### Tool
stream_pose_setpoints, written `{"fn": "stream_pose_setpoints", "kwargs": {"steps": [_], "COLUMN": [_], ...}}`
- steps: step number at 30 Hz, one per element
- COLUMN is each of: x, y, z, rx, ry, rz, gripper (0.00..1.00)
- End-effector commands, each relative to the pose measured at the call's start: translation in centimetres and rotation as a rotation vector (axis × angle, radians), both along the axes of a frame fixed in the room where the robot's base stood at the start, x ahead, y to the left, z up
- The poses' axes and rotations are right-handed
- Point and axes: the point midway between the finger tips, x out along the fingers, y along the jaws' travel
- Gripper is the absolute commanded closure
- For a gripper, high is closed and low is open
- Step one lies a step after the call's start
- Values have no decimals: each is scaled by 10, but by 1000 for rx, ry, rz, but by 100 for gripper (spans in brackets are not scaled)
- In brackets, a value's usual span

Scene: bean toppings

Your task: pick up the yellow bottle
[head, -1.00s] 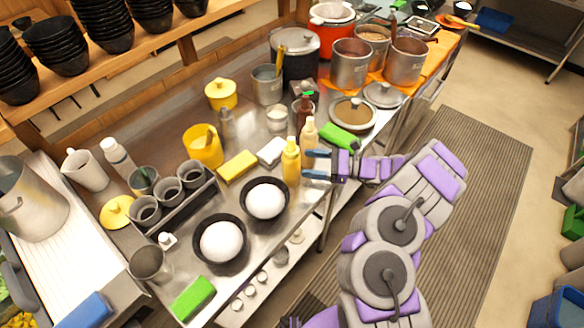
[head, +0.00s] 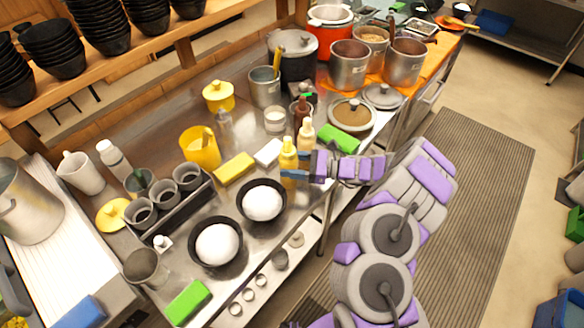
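The yellow bottle (head: 288,157) stands upright near the front edge of the steel counter, just right of the two dark bowls. My gripper (head: 297,165) reaches in from the right at the bottle's height. One blue finger crosses the near side of the bottle's lower part. The other finger shows partly behind its right side. The fingers look spread around the bottle; I cannot tell whether they touch it.
A paler cream bottle (head: 306,136) stands right behind the yellow one, with a dark red-brown bottle (head: 302,109) further back. A white block (head: 268,152), a green sponge (head: 338,138) and a bowl with a white mound (head: 263,202) are close by.

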Motion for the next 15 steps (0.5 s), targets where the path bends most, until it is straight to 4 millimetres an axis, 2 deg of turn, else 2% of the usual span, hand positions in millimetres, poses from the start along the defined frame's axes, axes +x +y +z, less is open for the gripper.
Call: {"fn": "stream_pose_setpoints", "kwargs": {"steps": [10,15], "x": [0,0], "y": [0,-2], "z": [1,12], "rx": [-1,2], "ry": [1,0], "rz": [2,1], "gripper": [51,52]}}
